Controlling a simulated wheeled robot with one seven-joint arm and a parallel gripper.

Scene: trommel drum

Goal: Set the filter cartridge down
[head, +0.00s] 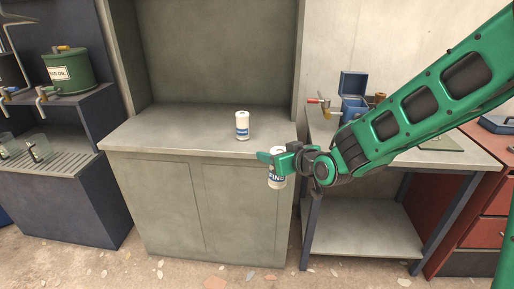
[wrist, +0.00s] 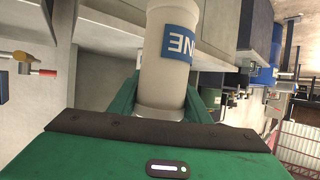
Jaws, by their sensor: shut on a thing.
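My gripper (head: 276,163) is shut on a white cylindrical filter cartridge (head: 278,181) with a dark blue label that reads "FINE" in part. The cartridge is held roughly upright in front of the right part of the grey cabinet's front edge, apart from the worktop as far as I can tell. In the wrist view, the cartridge (wrist: 166,60) stands between the green fingers, its blue label turned over in the picture.
A steel bench (head: 470,150) on the right carries an open blue box (head: 352,92). A dark stand on the left holds a green oil can (head: 68,72) and glass jars. The worktop's left part is clear. Bits of debris lie on the floor.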

